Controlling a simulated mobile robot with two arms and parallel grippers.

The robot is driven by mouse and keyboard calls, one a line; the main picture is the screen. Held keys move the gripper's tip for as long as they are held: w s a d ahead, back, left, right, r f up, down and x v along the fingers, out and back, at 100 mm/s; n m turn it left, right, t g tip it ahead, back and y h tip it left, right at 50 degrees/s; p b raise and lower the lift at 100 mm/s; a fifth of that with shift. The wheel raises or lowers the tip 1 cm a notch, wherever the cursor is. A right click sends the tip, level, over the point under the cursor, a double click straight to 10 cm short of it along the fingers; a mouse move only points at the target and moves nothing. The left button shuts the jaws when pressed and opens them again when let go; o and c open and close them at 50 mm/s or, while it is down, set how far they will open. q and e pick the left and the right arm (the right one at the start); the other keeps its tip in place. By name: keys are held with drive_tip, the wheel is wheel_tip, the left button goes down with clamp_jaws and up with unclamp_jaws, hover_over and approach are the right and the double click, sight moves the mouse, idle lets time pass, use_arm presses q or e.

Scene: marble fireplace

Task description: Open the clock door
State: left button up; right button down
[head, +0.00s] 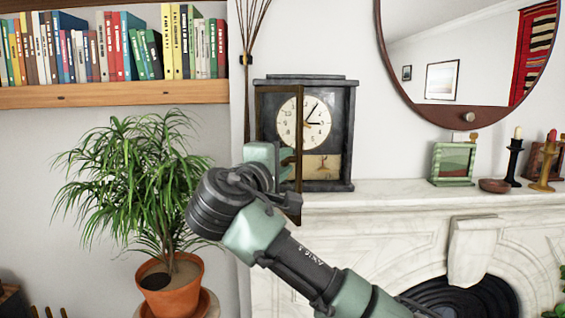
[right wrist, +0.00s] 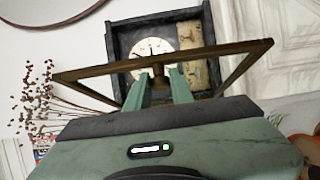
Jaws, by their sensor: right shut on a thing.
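The dark grey clock (head: 347,125) stands upright on the mantel, with a cream dial and a small picture panel below it. Its brown-framed door (head: 297,206) stands swung out from the clock's front, its free edge toward me. My right gripper (head: 285,160) is at the door, partly hidden by its own wrist. In the right wrist view, my right gripper (right wrist: 160,78) is shut on the small brown knob (right wrist: 158,69) of the door frame (right wrist: 222,49). The clock (right wrist: 120,43) shows behind the door, with a gap between them. My left gripper is not in view.
The white marble mantel (head: 390,192) is clear right of the clock up to a green picture frame (head: 438,165), a bowl and candlesticks. A potted plant (head: 172,290) stands at the left, below a bookshelf (head: 110,95). A round mirror (head: 468,117) hangs at the upper right.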

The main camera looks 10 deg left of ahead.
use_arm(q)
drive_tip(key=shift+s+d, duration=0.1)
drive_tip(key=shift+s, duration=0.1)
use_arm(e)
drive_tip(key=shift+w+d, duration=0.1)
drive_tip(key=shift+d, duration=0.15)
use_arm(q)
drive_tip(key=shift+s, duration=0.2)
use_arm(e)
drive_tip(key=c, duration=1.2)
unclamp_jaws()
drive_tip(key=shift+c, duration=0.2)
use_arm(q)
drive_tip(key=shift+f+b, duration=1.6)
use_arm(e)
drive_tip(key=v, duration=0.7)
drive_tip(key=shift+s, duration=0.4)
drive_tip(key=shift+c, duration=0.2)
